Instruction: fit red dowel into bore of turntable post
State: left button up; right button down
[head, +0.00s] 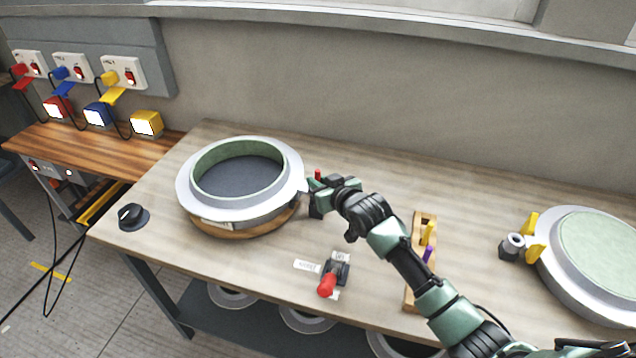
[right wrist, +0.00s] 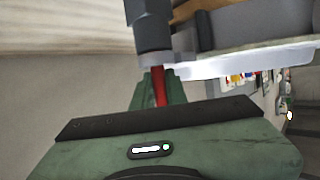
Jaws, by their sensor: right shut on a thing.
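The red dowel (head: 318,174) stands upright in my right gripper (head: 318,184), whose fingers are shut on it. The right wrist view shows the red dowel (right wrist: 160,86) against a green finger, its end by the rim of the dark grey turntable post (right wrist: 149,30). Dowel and post look roughly in line, but I cannot tell whether the tip is inside the bore. In the head view the post (head: 315,208) is mostly behind the gripper, beside the round turntable (head: 250,231) carrying a ring-shaped mould (head: 190,195). My left gripper is out of view.
A wooden rack (head: 412,295) holds yellow and purple dowels. A black knob (head: 132,216) is at the left, and another round mould (head: 600,255) with yellow clamps is at the right.

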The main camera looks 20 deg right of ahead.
jog(key=shift+s+f, duration=0.15)
jog(key=shift+f, duration=0.3)
jog(key=shift+s+f, duration=0.25)
jog(key=shift+f, duration=0.4)
jog(key=c, duration=1.4)
grip_release()
jog(key=shift+c, duration=0.2)
jog(key=shift+a, duration=0.1)
jog(key=shift+r, duration=0.35)
jog(key=shift+s+r, duration=0.15)
jog(key=shift+r, duration=0.05)
jog(key=r+v, duration=0.1)
jog(key=v, duration=1)
